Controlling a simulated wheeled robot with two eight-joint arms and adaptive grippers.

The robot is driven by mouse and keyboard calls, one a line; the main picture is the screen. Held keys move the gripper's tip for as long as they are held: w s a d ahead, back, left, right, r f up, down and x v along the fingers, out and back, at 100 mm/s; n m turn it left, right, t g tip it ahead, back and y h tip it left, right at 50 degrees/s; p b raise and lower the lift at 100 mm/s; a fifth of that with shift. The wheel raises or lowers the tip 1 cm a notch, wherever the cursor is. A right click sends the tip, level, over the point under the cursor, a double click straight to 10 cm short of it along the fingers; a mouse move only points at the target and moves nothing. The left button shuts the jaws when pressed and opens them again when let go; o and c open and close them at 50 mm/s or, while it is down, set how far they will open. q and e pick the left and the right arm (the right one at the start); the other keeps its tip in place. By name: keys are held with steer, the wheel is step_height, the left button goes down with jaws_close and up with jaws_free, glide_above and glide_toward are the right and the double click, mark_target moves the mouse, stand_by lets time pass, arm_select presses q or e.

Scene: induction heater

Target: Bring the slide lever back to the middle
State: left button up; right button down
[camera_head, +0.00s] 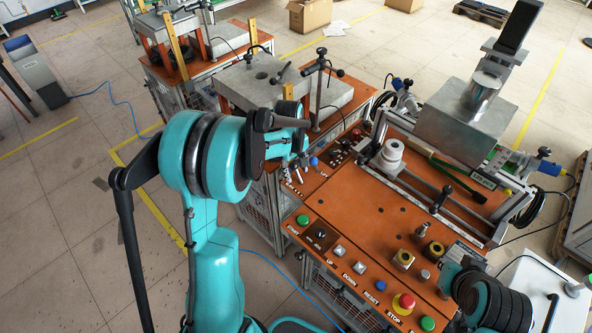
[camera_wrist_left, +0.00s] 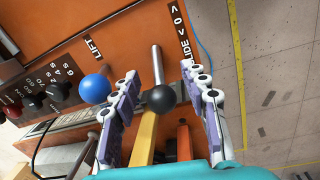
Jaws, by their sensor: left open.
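The slide lever is a metal rod with a black ball knob (camera_wrist_left: 161,98), beside the SLIDE label on the orange panel in the left wrist view. My left gripper (camera_wrist_left: 165,100) is open, with one finger on each side of the knob; visible gaps separate it from both fingers. In the head view, my left gripper (camera_head: 297,172) is at the panel's left edge, and the black knob is hard to make out there. A blue ball knob (camera_wrist_left: 95,88) by the LIFT label sits just outside one finger; it also shows in the head view (camera_head: 314,161).
The orange worktop (camera_head: 345,205) carries push buttons, a red emergency stop (camera_head: 403,303) and a white stacked cylinder (camera_head: 391,153). A metal block (camera_head: 460,130) stands at the back right. Dark selector knobs (camera_wrist_left: 33,105) lie left of the blue knob. My right arm shows at lower right.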

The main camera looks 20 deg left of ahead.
arm_select(q)
jaws_close()
steer(key=shift+d, duration=0.15)
steer(key=shift+s+d+r+t+y, duration=0.2)
steer(key=shift+d+t+y, duration=0.25)
steer(key=shift+y, duration=0.75)
steer(key=shift+s+d+r+t+y+b, duration=0.15)
steer(key=shift+d+t+y+b, duration=0.3)
steer(key=shift+y, duration=0.35)
steer(key=shift+s+d+t+y+b, duration=0.1)
steer(key=shift+d+y+b, duration=0.15)
steer(key=shift+y+b, duration=0.4)
steer(key=shift+y, duration=0.25)
